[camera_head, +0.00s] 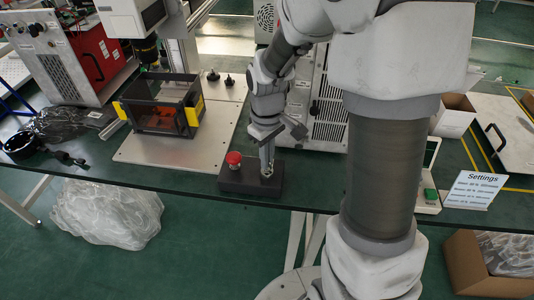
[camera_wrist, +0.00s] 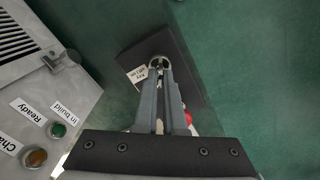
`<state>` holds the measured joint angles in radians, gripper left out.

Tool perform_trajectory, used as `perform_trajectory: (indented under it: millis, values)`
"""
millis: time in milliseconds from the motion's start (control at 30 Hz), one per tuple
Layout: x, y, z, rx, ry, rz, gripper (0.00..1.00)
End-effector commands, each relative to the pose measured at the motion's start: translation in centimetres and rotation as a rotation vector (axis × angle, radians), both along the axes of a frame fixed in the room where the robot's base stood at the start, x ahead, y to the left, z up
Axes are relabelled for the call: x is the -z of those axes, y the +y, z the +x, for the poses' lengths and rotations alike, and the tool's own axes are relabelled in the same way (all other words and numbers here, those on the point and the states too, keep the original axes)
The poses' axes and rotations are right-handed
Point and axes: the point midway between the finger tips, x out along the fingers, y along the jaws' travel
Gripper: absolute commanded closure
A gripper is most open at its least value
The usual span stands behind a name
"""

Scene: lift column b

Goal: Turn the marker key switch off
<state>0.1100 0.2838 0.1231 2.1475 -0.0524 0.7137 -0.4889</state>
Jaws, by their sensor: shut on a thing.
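A small dark control box (camera_head: 240,180) stands near the front edge of the green table. On its left end is a red mushroom button (camera_head: 234,158). The key switch (camera_head: 266,177) is on the right part of the box, with a metallic ring (camera_wrist: 158,61) showing in the wrist view. My gripper (camera_head: 267,168) points down onto the key switch, its fingers (camera_wrist: 164,82) shut on the key. The fingers hide most of the key, so I cannot tell its turn angle. A white label (camera_wrist: 138,75) lies beside the ring, partly readable.
A black-framed marker enclosure (camera_head: 165,105) on a metal plate stands to the left. A grey cabinet with vents (camera_head: 325,110) is behind my gripper. A "Settings" sign (camera_head: 473,190) stands at the right. Status lights with labels (camera_wrist: 48,110) are close at left in the wrist view.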

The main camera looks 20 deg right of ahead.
Motion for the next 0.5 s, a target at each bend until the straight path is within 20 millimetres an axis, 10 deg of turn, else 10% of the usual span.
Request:
perform_trajectory:
  millis: [500]
  values:
    - [-0.28, 0.0, 0.02, -0.441, -0.001, 0.001, 1.0]
